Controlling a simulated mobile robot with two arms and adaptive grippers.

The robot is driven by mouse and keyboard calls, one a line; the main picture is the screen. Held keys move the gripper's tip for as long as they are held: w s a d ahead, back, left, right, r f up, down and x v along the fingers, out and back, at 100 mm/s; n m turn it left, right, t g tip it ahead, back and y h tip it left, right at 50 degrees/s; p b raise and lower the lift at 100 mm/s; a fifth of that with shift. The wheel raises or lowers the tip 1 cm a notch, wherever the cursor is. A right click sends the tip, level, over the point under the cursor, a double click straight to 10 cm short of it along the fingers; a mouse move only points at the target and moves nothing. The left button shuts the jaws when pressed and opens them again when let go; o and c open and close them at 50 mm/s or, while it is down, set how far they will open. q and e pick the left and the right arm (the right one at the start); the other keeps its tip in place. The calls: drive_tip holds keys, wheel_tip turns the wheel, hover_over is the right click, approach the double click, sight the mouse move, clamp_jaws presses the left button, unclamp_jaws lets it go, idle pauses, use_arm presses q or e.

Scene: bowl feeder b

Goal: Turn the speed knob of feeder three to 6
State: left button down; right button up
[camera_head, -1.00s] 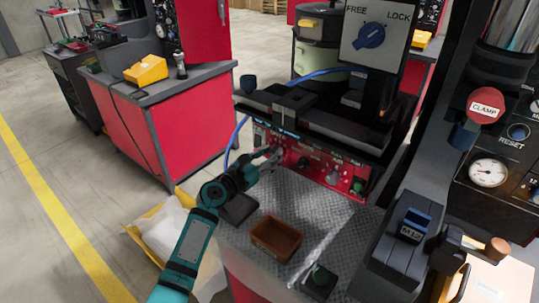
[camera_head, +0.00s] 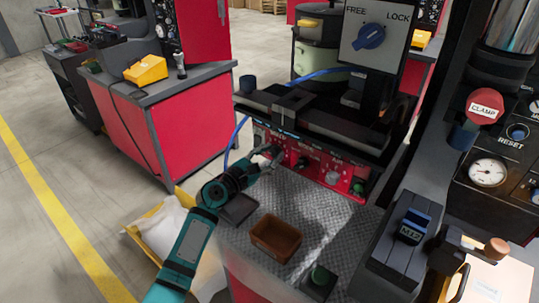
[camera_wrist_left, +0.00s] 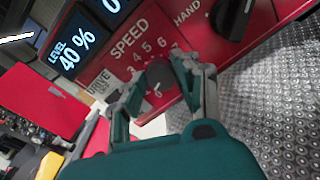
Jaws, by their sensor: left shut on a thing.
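The red feeder control panel (camera_head: 318,172) is on the front of the machine in the head view. In the left wrist view the speed knob (camera_wrist_left: 160,75) is a small dark round knob below the white SPEED label (camera_wrist_left: 128,40). Scale numbers from about 3 to 7 run around it. My left gripper (camera_head: 274,153) is at the left part of the panel; in the wrist view its fingers (camera_wrist_left: 158,84) stand on both sides of the knob, shut on it. The knob's pointer is too unclear to read. My right gripper is not in view.
A display (camera_wrist_left: 72,52) reads LEVEL 40 %. A black HAND knob (camera_wrist_left: 232,16) sits right of the speed knob. A brown bin (camera_head: 276,238) and a small green-topped block (camera_head: 319,281) stand on the metal plate below. A FREE/LOCK switch (camera_head: 370,36) is above.

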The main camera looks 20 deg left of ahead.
use_arm(q)
drive_tip(key=m, duration=0.3)
drive_tip(key=shift+m, duration=0.4)
drive_tip(key=m, duration=0.3)
drive_tip(key=shift+d+f, duration=0.1)
drive_tip(key=m, duration=0.4)
drive_tip(key=shift+f+m+y+b, duration=0.1)
drive_tip(key=shift+m+y+b, duration=0.2)
drive_tip(key=shift+m+b, duration=0.1)
drive_tip(key=m, duration=0.7)
drive_tip(key=shift+s+f, duration=0.1)
drive_tip(key=m, duration=0.3)
drive_tip(key=shift+f+y, duration=0.1)
drive_tip(key=shift+y, duration=0.2)
drive_tip(key=m, duration=0.4)
drive_tip(key=shift+m, duration=0.4)
drive_tip(key=shift+f+m+t, duration=0.1)
drive_tip(key=shift+m+t, duration=0.2)
drive_tip(key=shift+m, duration=1.3)
